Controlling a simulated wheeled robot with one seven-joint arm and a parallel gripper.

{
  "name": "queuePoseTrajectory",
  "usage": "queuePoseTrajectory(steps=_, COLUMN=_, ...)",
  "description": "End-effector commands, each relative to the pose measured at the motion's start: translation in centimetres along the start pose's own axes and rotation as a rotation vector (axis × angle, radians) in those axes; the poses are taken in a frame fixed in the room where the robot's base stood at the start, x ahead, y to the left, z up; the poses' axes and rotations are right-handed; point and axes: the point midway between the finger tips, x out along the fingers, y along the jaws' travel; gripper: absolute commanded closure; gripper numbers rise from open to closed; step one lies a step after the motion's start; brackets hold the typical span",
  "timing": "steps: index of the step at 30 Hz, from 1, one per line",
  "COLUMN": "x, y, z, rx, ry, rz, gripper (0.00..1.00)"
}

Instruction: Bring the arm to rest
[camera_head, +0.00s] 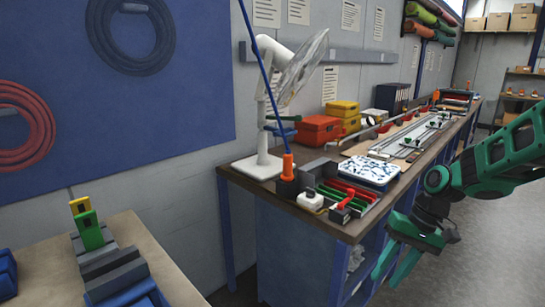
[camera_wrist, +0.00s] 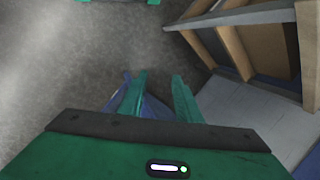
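My green gripper (camera_head: 397,262) hangs at the lower right in the head view, off the front side of the long workbench (camera_head: 235,168) and below its top. Its two fingers point down and stand apart with nothing between them. In the wrist view my gripper (camera_wrist: 160,88) shows two green fingers with a gap between them, above the grey floor. My arm reaches in from the right edge of the head view, bent at the wrist.
The workbench carries a white fan (camera_head: 263,165), red and yellow boxes (camera_head: 318,130), a blue-white tray (camera_head: 369,170) and small tools near its front corner. A smaller table (camera_head: 160,250) stands at the lower left. The floor (camera_head: 480,250) right of the bench is clear.

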Motion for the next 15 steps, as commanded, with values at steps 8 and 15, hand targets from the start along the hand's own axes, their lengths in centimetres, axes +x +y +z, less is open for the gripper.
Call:
queuePoseTrajectory(steps=8, x=-4.6, y=5.8, z=6.7, rx=0.136, ry=0.082, rz=0.214, gripper=0.69)
queuePoseTrajectory(steps=15, x=-7.7, y=9.8, z=13.7, rx=0.272, ry=0.148, rz=0.306, gripper=0.69)
